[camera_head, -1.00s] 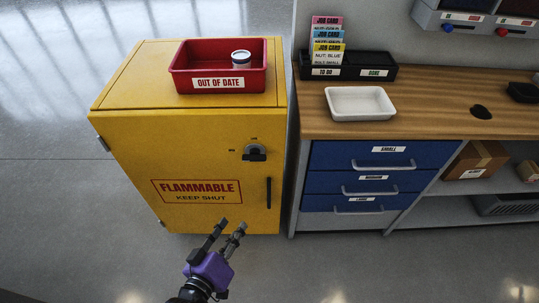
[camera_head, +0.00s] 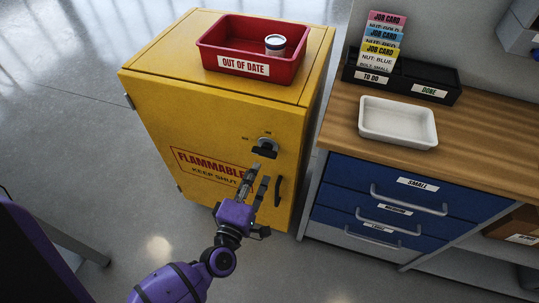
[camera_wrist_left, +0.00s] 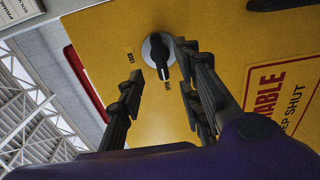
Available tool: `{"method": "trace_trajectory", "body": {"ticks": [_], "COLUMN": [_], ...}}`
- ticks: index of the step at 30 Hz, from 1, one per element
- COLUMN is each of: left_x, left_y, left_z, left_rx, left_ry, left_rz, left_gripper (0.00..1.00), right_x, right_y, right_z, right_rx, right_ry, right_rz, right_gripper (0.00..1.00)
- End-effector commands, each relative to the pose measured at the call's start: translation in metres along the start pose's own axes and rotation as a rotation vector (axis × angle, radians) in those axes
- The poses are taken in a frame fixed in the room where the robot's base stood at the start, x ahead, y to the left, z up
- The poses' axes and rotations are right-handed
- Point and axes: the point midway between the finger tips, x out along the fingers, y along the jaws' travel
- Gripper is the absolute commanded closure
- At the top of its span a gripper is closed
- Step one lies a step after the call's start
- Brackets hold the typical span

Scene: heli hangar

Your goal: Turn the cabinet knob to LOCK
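The cabinet knob (camera_head: 265,148) is dark with a round base, high on the front of the yellow cabinet (camera_head: 150,105). In the left wrist view the knob (camera_wrist_left: 158,52) has a black bar handle on a silver disc. Its lower end points at one small label (camera_wrist_left: 167,85); another small label (camera_wrist_left: 128,54) sits to the left of the disc. I cannot read either label surely. My left gripper (camera_head: 259,177) is open and empty, just below the knob in the head view. Its fingers (camera_wrist_left: 163,64) show on either side of the knob; contact cannot be told. The right gripper is out of view.
A red OUT OF DATE bin (camera_head: 240,67) holding a small can (camera_head: 275,45) stands on the cabinet. A black door handle (camera_head: 278,191) is below the knob. A workbench (camera_head: 345,105) with a white tray (camera_head: 398,139) and blue drawers (camera_head: 345,178) stands right.

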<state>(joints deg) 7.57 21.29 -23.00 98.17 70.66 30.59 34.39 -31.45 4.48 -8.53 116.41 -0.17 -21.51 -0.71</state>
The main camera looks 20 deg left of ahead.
Motion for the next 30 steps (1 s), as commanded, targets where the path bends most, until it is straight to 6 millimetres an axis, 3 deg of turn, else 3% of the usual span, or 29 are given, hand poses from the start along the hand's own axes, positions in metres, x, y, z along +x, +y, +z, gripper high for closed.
{"method": "trace_trajectory", "body": {"ticks": [12, 24, 30], "left_x": [0.062, 0.073, 0.073], "left_y": [0.001, 0.0, 0.0], "left_z": [0.001, 0.001, 0.001], "left_rx": [0.003, 0.003, 0.003], "left_ry": [-0.003, -0.003, -0.003], "left_rz": [0.001, -0.001, -0.001], "left_gripper": [0.67, 0.67, 0.91], "right_x": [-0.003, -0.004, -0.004], "right_y": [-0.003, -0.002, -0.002], "right_z": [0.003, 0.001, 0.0], "right_rx": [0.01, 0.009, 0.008], "right_ry": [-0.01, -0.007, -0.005], "right_rz": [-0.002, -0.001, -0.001], "right_gripper": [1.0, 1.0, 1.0]}}
